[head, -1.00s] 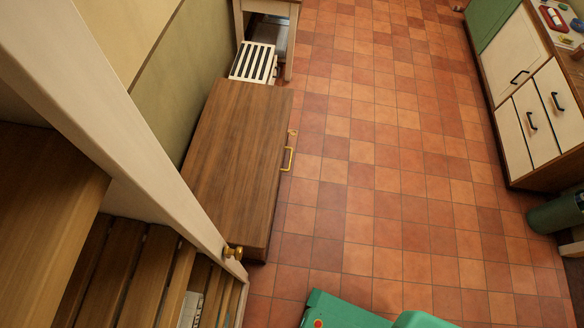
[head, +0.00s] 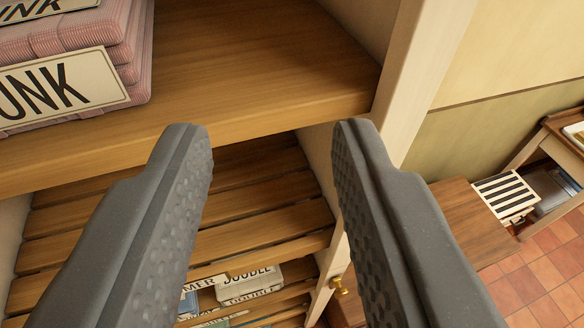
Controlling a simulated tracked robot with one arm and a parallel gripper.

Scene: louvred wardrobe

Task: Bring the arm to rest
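My gripper (head: 272,130) shows large in the head view. Its two dark grey textured fingers are wide apart with nothing between them. It is in front of the wardrobe's wooden shelves, with the fingertips overlapping the front edge of the upper shelf (head: 270,75) in the picture. I cannot tell how far the tips are from that edge. The rest of my arm is out of view.
Folded pink striped cloth (head: 75,45) with a lettered label lies on the upper shelf at left. Slatted shelves (head: 260,195) with labelled packets (head: 250,283) are below. The wardrobe's cream post (head: 425,70) stands to the right. A brown wooden top (head: 465,215) and tiled floor lie beyond.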

